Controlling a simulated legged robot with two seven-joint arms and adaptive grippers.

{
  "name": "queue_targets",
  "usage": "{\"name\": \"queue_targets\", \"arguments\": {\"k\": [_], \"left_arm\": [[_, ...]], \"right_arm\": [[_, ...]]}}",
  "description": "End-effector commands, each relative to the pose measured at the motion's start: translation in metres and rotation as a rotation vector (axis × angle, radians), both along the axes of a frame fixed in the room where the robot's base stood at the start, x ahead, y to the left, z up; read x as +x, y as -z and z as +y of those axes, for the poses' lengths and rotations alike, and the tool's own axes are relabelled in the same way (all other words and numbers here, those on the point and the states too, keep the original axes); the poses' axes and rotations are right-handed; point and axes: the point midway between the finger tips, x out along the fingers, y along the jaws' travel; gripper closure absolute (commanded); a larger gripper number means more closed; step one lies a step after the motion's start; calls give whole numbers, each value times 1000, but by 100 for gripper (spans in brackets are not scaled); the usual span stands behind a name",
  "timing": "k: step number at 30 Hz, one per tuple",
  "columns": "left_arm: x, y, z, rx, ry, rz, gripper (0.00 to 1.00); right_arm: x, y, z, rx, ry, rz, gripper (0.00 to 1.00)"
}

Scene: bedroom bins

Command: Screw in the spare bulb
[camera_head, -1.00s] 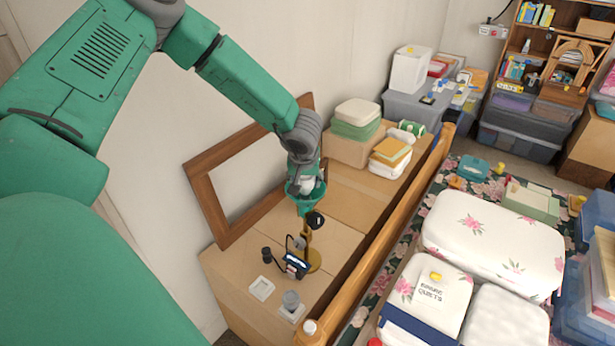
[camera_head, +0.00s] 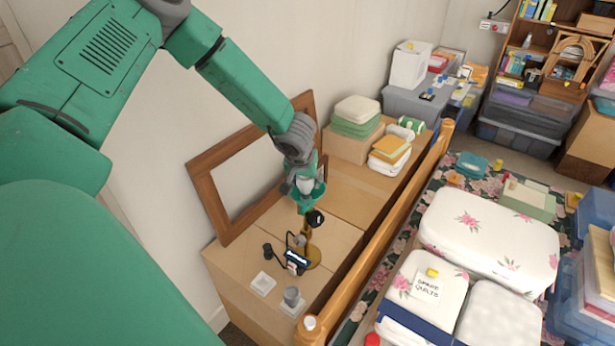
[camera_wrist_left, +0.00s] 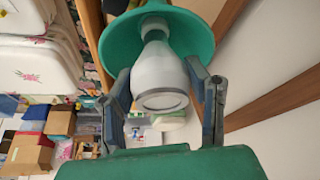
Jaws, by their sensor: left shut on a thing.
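The desk lamp has a green shade (camera_head: 320,197) and a brass base (camera_head: 313,257), and it stands on the cardboard boxes by the wall. In the left wrist view, the open shade (camera_wrist_left: 112,42) surrounds a white bulb (camera_wrist_left: 158,72), neck inward at the socket and wide grey-rimmed end toward the camera. Whether the neck is seated on its thread cannot be told. My left gripper (camera_head: 305,187) is at the shade's mouth; its two grey fingers (camera_wrist_left: 163,95) are shut on the bulb from both sides. My right gripper is not in view.
Two white square holders (camera_head: 263,283) sit on the box top, one with a grey cylinder (camera_head: 292,295). A wooden frame (camera_head: 215,205) leans on the wall; a wooden rail (camera_head: 385,235) edges the boxes.

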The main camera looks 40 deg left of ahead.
Motion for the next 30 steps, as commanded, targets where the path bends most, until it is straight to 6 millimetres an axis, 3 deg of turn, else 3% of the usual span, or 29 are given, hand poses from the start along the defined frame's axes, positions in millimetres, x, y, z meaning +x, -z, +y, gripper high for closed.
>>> {"name": "queue_targets", "arguments": {"k": [1,15,30], "left_arm": [[0,-2,7,13,8,1,86],[0,-2,7,14,191,2,86],[1,-1,7,16,293,2,86]], "right_arm": [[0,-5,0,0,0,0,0],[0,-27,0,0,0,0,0],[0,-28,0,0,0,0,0]]}}
